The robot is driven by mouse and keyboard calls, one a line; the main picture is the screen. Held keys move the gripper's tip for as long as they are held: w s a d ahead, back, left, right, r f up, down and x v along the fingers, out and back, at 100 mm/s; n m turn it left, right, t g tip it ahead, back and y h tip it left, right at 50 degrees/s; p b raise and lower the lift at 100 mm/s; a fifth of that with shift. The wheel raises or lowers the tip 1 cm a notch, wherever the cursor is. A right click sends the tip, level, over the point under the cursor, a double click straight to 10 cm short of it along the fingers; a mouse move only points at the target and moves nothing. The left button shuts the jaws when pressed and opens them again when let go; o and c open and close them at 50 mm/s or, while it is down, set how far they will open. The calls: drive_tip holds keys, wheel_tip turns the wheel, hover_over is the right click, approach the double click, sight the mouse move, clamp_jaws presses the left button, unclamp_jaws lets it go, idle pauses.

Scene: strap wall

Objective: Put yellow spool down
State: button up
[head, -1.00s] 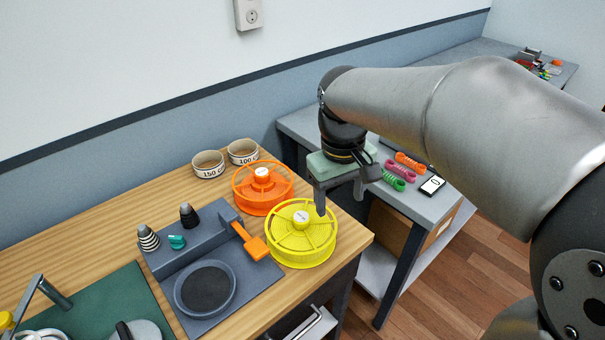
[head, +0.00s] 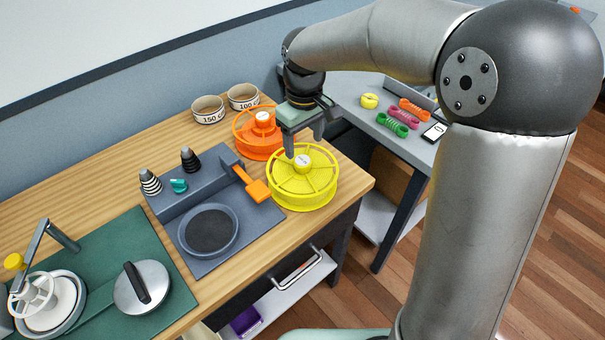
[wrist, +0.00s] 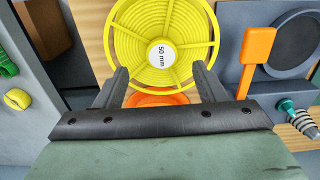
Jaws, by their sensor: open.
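The yellow spool (head: 303,200) lies flat on the wooden bench near its right corner. In the wrist view the yellow spool (wrist: 165,18) fills the top middle, with a white "50 mm" label at its hub. My gripper (head: 304,146) is open and empty over the spool's back edge, between it and the orange spool (head: 262,140). In the wrist view my two fingers (wrist: 160,70) stand apart at either side of the yellow spool's near rim. Whether they touch it I cannot tell. The orange spool (wrist: 158,99) shows partly below it, mostly hidden by my gripper.
A grey station (head: 250,215) with an orange lever (head: 257,190) and round dish (head: 209,230) sits close left of the spool. Labelled cups (head: 208,110) stand behind.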

sight(302, 160)
drive_tip(key=shift+a+f+p, duration=0.2)
drive_tip(key=shift+f+p, duration=0.15)
drive_tip(key=shift+f, duration=2.6)
drive_tip(key=shift+r, duration=0.1)
clamp_jaws()
